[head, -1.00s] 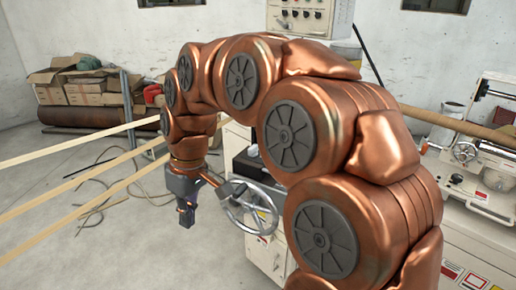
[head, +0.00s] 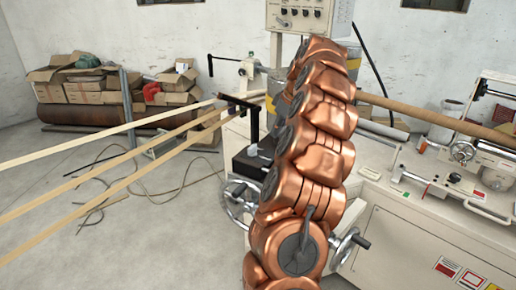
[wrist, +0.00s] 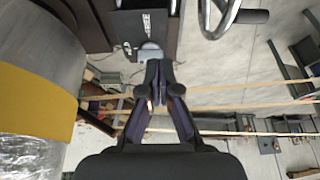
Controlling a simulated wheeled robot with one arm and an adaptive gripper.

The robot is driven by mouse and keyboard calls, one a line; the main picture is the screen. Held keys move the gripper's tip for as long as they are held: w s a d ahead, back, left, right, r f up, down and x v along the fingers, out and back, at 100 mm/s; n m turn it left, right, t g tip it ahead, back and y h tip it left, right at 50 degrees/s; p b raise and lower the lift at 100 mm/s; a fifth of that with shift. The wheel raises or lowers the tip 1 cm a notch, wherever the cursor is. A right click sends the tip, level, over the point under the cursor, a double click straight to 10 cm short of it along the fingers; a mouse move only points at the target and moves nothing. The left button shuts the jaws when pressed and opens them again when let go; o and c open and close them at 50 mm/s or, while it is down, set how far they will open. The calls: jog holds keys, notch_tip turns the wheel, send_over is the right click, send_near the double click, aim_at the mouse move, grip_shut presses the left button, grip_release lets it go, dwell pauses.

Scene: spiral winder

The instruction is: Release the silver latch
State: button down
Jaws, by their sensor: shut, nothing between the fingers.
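No part is clearly marked as the silver latch. In the wrist view a small light-grey metal piece (wrist: 151,53) sits at the edge of a black box with a white label (wrist: 142,28); I cannot tell whether it is the latch. A pale grey piece (head: 257,151) also shows on the black box (head: 246,166) in the head view. My gripper (wrist: 160,68) is shut and empty in the wrist view. Its tips appear just below the grey piece in that picture; contact cannot be told. In the head view my copper arm hides the gripper.
A chrome handwheel (head: 237,203) stands left of my arm; a handwheel also shows in the wrist view (wrist: 218,14). Long pale strips (head: 90,192) stretch to the left. A large grey roll with a yellow band (wrist: 38,98) fills the wrist view's left side.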

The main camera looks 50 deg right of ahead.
jog(key=shift+s+d, duration=0.2)
jog(key=shift+d, duration=0.25)
jog(key=shift+f, duration=0.15)
jog(key=p, duration=0.3)
send_near(254, 156)
jog(key=f, duration=0.1)
jog(key=s+f, duration=0.1)
jog(key=f, duration=0.1)
jog(key=s+f, duration=0.1)
jog(key=f, duration=0.1)
jog(key=shift+d+f, duration=0.1)
jog(key=shift+f, duration=0.05)
jog(key=shift+w+a+p, duration=0.2)
jog(key=shift+w+p, duration=0.55)
jog(key=shift+w, duration=0.3)
jog(key=shift+w+a+p, duration=0.2)
jog(key=shift+w+p, duration=0.15)
jog(key=shift+w, duration=0.65)
